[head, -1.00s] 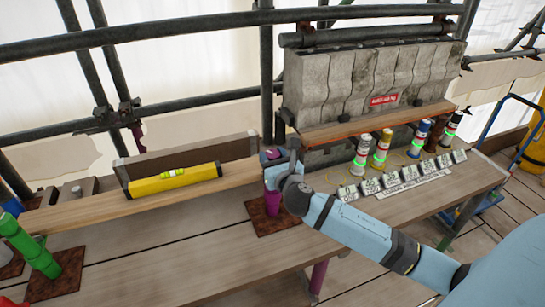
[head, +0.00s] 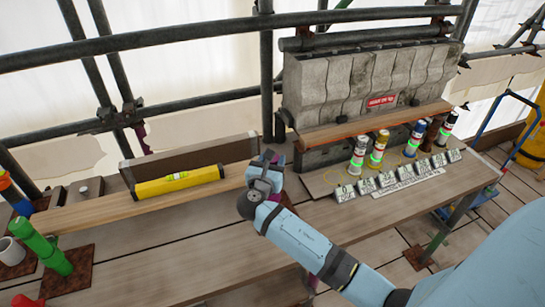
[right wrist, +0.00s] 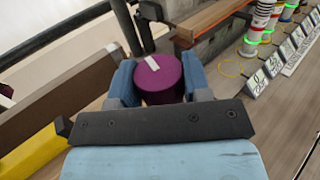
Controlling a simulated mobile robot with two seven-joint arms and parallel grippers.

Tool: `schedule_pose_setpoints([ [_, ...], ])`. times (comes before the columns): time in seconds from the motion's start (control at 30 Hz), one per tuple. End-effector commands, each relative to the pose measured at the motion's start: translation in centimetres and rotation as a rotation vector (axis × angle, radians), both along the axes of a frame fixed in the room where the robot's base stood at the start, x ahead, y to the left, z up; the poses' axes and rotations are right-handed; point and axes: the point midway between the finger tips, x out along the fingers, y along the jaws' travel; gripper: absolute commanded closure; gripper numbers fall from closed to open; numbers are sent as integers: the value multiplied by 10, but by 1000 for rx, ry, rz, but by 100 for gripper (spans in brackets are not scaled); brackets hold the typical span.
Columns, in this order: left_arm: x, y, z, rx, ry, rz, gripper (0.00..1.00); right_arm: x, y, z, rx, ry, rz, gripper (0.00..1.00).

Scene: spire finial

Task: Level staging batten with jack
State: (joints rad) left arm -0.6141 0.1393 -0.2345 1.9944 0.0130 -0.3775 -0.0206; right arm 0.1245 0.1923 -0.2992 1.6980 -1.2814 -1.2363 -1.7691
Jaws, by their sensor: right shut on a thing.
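The wooden batten (head: 110,210) runs along the left of the bench. A yellow spirit level (head: 180,183) with a yellow-green vial lies on it; its end also shows in the right wrist view (right wrist: 32,152). A green jack (head: 45,250) stands near the batten's left end. My right gripper (head: 268,166) is at the batten's right end. In the right wrist view its fingers are shut on a purple jack knob (right wrist: 158,82) with a white mark on top. In the head view my wrist hides most of the purple jack. My left gripper is out of view.
A stone block (head: 370,85) stands on a plank at the back right. Several banded cylinders (head: 378,148) and numbered cards (head: 388,179) are in front of it. Scaffold tubes (head: 190,28) run behind the bench. The bench front (head: 190,250) is clear.

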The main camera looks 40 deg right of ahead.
Motion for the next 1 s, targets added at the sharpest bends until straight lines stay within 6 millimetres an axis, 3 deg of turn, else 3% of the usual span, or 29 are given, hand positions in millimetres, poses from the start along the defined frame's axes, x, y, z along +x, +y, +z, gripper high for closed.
schedule_pose_setpoints([
  [0.3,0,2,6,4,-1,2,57,0,0,0,1,0,-100,80],
  [0.77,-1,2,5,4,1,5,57,0,0,0,0,0,-114,80],
  [0.8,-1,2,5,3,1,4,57,0,0,0,0,0,-114,51],
  [0.9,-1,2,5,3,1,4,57,0,0,0,0,0,-113,30],
  [1.0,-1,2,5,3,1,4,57,0,0,0,0,0,-113,30],
])
